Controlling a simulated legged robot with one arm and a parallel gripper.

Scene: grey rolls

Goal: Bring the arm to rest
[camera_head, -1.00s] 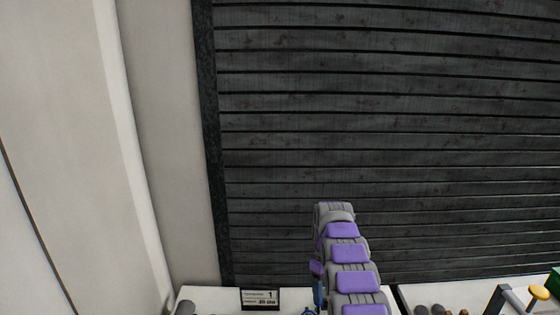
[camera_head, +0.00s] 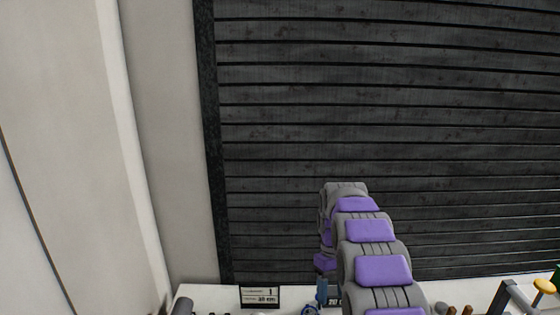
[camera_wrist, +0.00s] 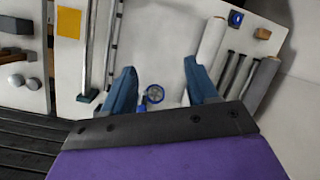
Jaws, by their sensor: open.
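My gripper (camera_wrist: 161,88) shows in the wrist view with its two blue-grey fingers spread apart. Nothing is between the fingertips close up; a small round blue-and-grey item (camera_wrist: 154,94) lies on the white surface beyond them. My purple-and-grey arm (camera_head: 370,230) rises in the lower middle of the head view, bent over in front of the dark slatted wall. The fingers cannot be made out clearly in the head view.
A white surface (camera_head: 205,295) with a small black-and-white sign (camera_head: 260,297) runs along the bottom of the head view. In the wrist view, grey rolls (camera_wrist: 262,78), dark rods (camera_wrist: 232,72) and a yellow square (camera_wrist: 69,22) show. The dark slatted wall (camera_head: 400,100) stands behind.

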